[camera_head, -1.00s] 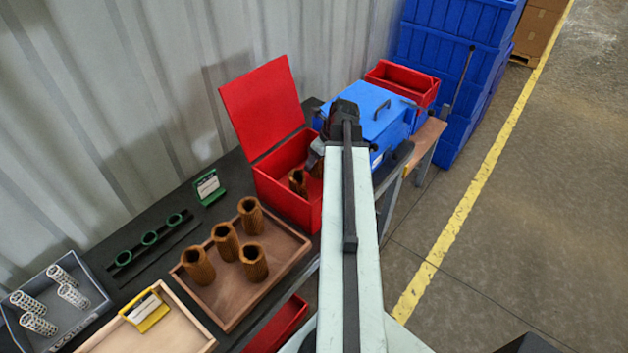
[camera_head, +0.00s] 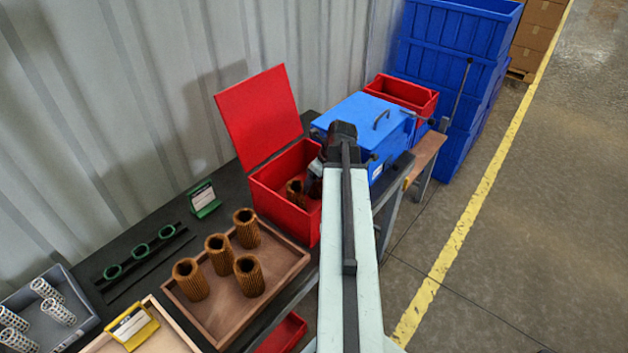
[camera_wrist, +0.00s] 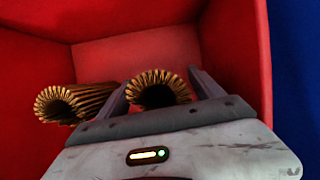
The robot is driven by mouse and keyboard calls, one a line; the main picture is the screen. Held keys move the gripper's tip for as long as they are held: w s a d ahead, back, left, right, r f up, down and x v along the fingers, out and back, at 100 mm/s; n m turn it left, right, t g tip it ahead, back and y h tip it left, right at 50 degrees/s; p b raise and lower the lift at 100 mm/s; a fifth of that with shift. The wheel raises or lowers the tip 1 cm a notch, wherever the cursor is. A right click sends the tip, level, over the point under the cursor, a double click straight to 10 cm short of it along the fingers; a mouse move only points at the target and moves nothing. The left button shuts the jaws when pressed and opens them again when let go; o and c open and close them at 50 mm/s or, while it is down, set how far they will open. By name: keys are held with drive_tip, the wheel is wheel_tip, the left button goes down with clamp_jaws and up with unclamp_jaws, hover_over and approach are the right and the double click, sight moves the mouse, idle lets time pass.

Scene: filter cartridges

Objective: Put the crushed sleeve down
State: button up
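My gripper (camera_head: 316,178) is down inside the open red box (camera_head: 268,192), against its right side. In the wrist view my gripper (camera_wrist: 160,76) has its two fingers on either side of a brown pleated sleeve (camera_wrist: 173,83), which fills the gap between them. The mouth of this sleeve looks flattened. A second brown sleeve (camera_wrist: 85,101) lies tilted to the left of the fingers; it also shows in the head view (camera_head: 295,190). The lower part of the held sleeve is hidden by my gripper, so I cannot tell whether it touches the floor.
The red lid (camera_head: 258,115) stands open at the back. A blue box (camera_head: 365,120) is close on the right. A wooden tray (camera_head: 225,325) with several upright brown sleeves is in front left. A green-framed card (camera_head: 203,197) and a grey tray (camera_head: 70,335) with white tubes are further left.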

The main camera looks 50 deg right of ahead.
drive_tip(key=shift+r+p, duration=0.45)
drive_tip(key=shift+p, duration=0.05)
drive_tip(key=p+v, duration=1)
drive_tip(key=v, duration=0.1)
drive_tip(key=shift+s+r, duration=0.15)
drive_tip(key=shift+s, duration=0.1)
